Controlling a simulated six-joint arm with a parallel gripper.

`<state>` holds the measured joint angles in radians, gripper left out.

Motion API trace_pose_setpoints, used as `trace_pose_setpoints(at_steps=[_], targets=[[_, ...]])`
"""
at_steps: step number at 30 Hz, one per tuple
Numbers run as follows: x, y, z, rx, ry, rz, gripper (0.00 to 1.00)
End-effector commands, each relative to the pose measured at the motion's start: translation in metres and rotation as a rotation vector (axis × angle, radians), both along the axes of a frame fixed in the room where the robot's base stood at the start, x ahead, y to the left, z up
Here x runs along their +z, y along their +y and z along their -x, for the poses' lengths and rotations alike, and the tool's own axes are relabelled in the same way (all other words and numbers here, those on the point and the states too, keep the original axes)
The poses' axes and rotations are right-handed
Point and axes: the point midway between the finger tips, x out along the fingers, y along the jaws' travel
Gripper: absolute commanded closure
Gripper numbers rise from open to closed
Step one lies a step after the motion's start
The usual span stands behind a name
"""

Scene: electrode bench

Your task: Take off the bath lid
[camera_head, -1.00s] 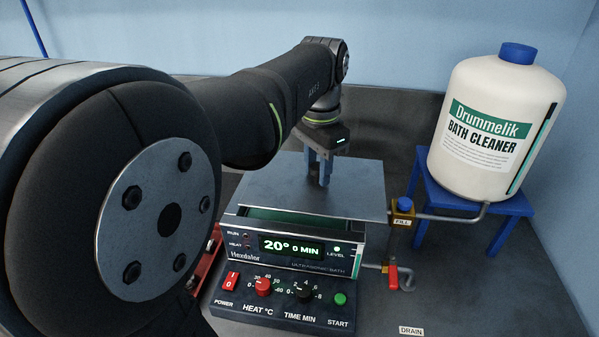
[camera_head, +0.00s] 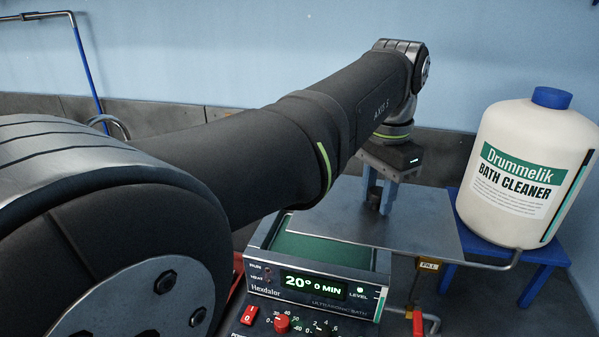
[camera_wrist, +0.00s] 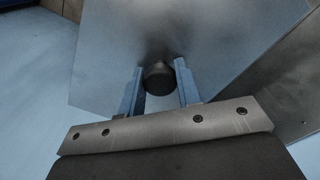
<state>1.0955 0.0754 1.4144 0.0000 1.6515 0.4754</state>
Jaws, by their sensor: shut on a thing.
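The bath lid (camera_head: 340,215) is a flat grey metal plate with a dark round knob, and it also shows in the wrist view (camera_wrist: 215,40). My gripper (camera_head: 380,205) is shut on the lid's knob (camera_wrist: 158,78), with a finger on either side of it. The lid is up and to the right of the ultrasonic bath (camera_head: 310,283). The bath's green-looking interior (camera_head: 320,248) is partly uncovered; my arm hides some of its left side.
The Drummelik bath cleaner jug (camera_head: 525,170) stands on a blue stand (camera_head: 540,270) close to the lid's right edge. The FILL valve (camera_head: 428,266) and pipe are below that edge. A tall blue-and-metal pipe (camera_head: 85,75) stands at the back left.

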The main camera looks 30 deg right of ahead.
Motion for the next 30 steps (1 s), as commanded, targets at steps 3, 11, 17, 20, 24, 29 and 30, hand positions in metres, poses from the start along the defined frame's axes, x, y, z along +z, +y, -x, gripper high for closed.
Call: trace_pose_setpoints(at_steps=[3, 11, 17, 20, 24, 29, 30], targets=[[0.006, 0.0, 0.0, 0.0, -0.001, 0.002, 1.0], [0.01, 0.0, 0.0, 0.0, 0.0, 0.001, 1.0], [0.009, -0.001, -0.004, 0.001, 0.0, 0.0, 1.0], [0.006, -0.003, -0.017, 0.002, 0.001, -0.002, 1.0], [-0.003, -0.008, -0.061, 0.002, 0.001, -0.002, 1.0], [-0.017, -0.006, -0.131, -0.004, 0.001, -0.002, 1.0], [-0.021, -0.004, -0.15, -0.006, 0.001, -0.002, 1.0]])
